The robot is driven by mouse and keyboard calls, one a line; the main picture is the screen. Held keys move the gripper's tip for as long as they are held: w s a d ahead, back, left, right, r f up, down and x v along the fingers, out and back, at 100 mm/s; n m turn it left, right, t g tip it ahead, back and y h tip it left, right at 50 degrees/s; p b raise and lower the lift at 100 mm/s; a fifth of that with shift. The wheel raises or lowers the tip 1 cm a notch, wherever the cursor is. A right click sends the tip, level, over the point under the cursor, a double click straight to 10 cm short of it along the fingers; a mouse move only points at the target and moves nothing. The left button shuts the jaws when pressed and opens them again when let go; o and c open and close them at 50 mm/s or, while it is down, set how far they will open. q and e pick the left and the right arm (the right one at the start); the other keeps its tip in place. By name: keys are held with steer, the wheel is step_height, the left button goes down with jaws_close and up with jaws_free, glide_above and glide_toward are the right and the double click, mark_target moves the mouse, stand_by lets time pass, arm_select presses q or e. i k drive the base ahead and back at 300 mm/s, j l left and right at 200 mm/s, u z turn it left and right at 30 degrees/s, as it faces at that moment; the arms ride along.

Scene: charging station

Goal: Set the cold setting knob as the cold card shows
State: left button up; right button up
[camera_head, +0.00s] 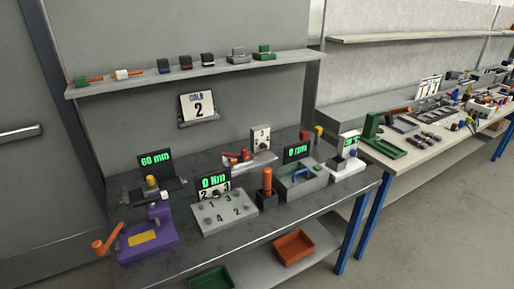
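The cold card (198,106) is a white card reading "COLD" and "2". It stands in a small holder on the back wall, below the shelf. Candidates for the cold setting knob are small: an upright white plate marked "3" (261,136) has a dark knob-like spot, and a dial plate (213,190) with "2" and "3" stands below the "0 Nm" display. I cannot tell which is the cold knob or where its pointer sits. Neither of my grippers is in view.
The dark workbench (285,215) holds a purple vise (145,240) with an orange handle, a grey numbered block (224,212), an orange-handled tool (267,183) and a grey box (300,180). Bins sit on the lower shelf. A second bench (425,160) is at right.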

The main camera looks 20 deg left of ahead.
mark_target(262, 146)
steer(key=i+l+u, duration=0.25)
steer(key=u, duration=0.15)
steer(key=i+l+u, duration=0.2)
steer(key=u, duration=0.15)
steer(key=l, duration=0.1)
